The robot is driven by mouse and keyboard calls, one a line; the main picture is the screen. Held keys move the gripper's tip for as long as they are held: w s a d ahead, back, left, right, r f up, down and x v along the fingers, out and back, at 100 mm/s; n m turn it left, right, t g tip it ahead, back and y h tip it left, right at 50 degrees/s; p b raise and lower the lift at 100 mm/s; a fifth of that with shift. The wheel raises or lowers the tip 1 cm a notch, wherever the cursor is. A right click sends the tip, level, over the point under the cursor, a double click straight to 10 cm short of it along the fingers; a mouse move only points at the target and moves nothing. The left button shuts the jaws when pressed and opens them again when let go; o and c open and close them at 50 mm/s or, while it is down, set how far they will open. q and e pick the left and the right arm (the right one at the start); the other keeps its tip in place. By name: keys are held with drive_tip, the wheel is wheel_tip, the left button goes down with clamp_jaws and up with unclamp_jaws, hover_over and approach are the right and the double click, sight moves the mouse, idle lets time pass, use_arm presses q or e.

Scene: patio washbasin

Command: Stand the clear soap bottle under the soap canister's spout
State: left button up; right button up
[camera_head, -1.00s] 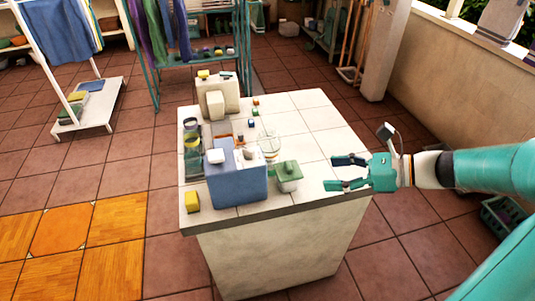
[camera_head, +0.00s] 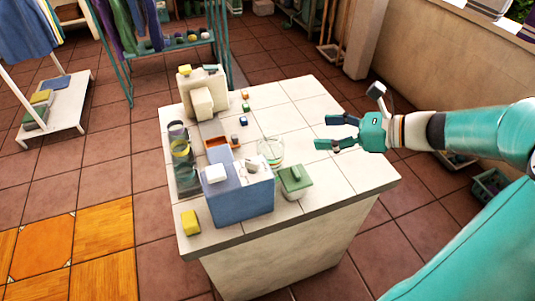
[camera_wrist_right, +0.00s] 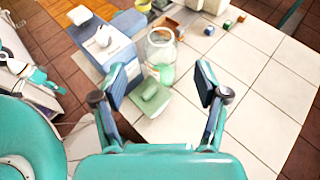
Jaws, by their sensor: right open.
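A clear round vessel (camera_head: 270,150), which looks like the soap bottle, stands on the tiled counter (camera_head: 325,195) behind a green lidded box (camera_head: 295,181). In the right wrist view the vessel (camera_wrist_right: 160,48) shows green contents at its bottom. A blue box-shaped body with white parts on top (camera_head: 240,200) stands to its left, possibly the soap canister; I cannot make out a spout. My right gripper (camera_head: 322,131) is open and empty above the counter, right of the vessel. The right wrist view shows the vessel beyond its parted fingers. A teal part (camera_wrist_right: 28,75) there may be my left gripper.
A yellow block (camera_head: 190,222) lies at the front left corner. Dark cups (camera_head: 180,150) line the left edge. A beige block-shaped unit (camera_head: 200,95) stands at the back left, near small cubes (camera_head: 243,121). The counter's right half is clear.

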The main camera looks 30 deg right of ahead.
sight(264, 132)
drive_tip(key=x, duration=1.5)
drive_tip(key=shift+f, duration=0.1)
drive_tip(key=shift+d, duration=0.1)
clamp_jaws()
